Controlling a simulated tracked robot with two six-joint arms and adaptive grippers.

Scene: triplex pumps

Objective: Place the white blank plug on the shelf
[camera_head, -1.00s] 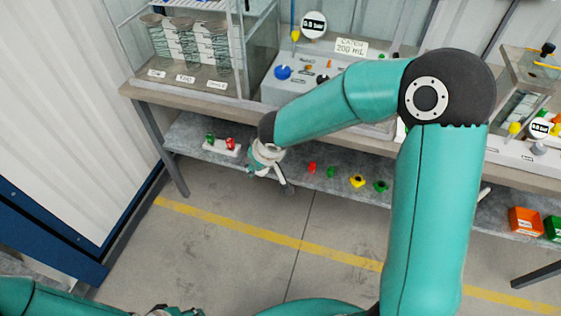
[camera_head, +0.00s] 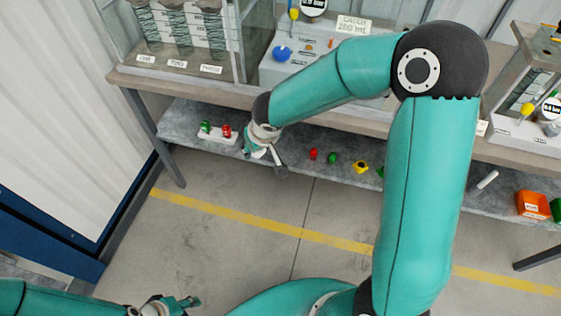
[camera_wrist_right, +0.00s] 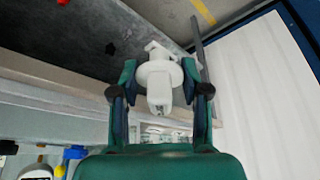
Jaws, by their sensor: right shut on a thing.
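The white blank plug (camera_wrist_right: 160,80) is between the two fingers of my right gripper (camera_wrist_right: 160,92) in the right wrist view. That gripper is shut on it. In the head view my right gripper (camera_head: 273,163) hangs at the front edge of the grey lower shelf (camera_head: 300,137), between a white holder and a red fitting. The plug cannot be made out there, and its gap to the shelf is unclear. My left gripper (camera_head: 172,304) is at the bottom edge, away from the shelf. Its jaw state is unclear.
The white holder (camera_head: 217,134) carries green and red pieces. Red (camera_head: 313,154), green (camera_head: 333,158) and yellow (camera_head: 361,167) fittings stand to the right. A white cylinder (camera_head: 487,180) and an orange bin (camera_head: 532,204) are farther right. The tabletop (camera_head: 160,82) overhangs the shelf.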

